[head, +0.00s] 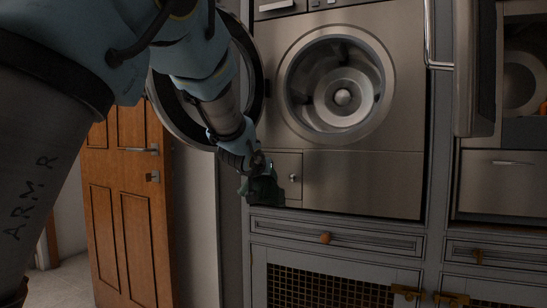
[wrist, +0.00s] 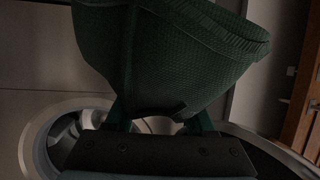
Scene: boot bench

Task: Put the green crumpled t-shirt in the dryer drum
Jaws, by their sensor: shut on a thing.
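The dark green crumpled t-shirt (head: 263,190) hangs from my gripper (head: 256,166) in the head view, in front of the panel below and left of the dryer opening. It fills much of the upper wrist view (wrist: 160,60), and my gripper (wrist: 160,125) is shut on it there. The dryer drum (head: 343,97) is open and shows a bare metal inside in the head view. Its round opening also shows at the lower left of the wrist view (wrist: 40,130). The round dryer door (head: 177,112) is swung open to the left, partly hidden behind my arm.
A second machine (head: 500,185) stands at the right with a door standing out in front. Grey cabinets with a drawer (head: 335,238) and mesh doors are below the dryer. A brown wooden door (head: 135,210) is at the left. The space in front of the drum is clear.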

